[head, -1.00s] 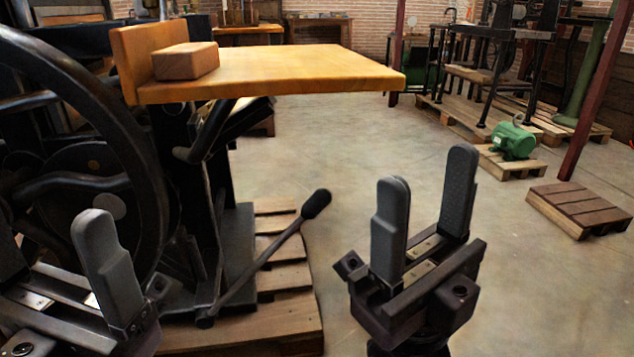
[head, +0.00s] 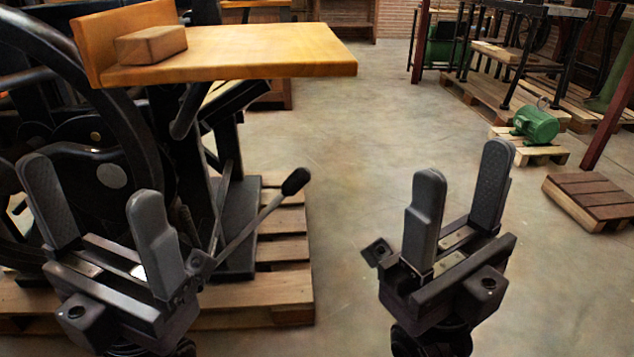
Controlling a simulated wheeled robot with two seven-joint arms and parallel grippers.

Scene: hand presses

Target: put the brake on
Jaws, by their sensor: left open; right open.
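The brake lever (head: 258,216) is a thin dark rod with a black knob (head: 295,181), at the foot of the black press. It leans up to the right over the pallet's right edge. Its lower end is hidden behind my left gripper. My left gripper (head: 92,205) is open and empty, in front of the flywheel and left of the lever. My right gripper (head: 458,205) is open and empty, over bare floor to the right of the knob. Neither gripper touches the lever, as far as I can see.
The press has a black flywheel (head: 104,108) and a wooden table (head: 250,52) with a wooden block (head: 151,45) on it. It stands on a wooden pallet (head: 280,290). A green motor (head: 537,124) and small pallet (head: 590,202) are at right. The middle floor is clear.

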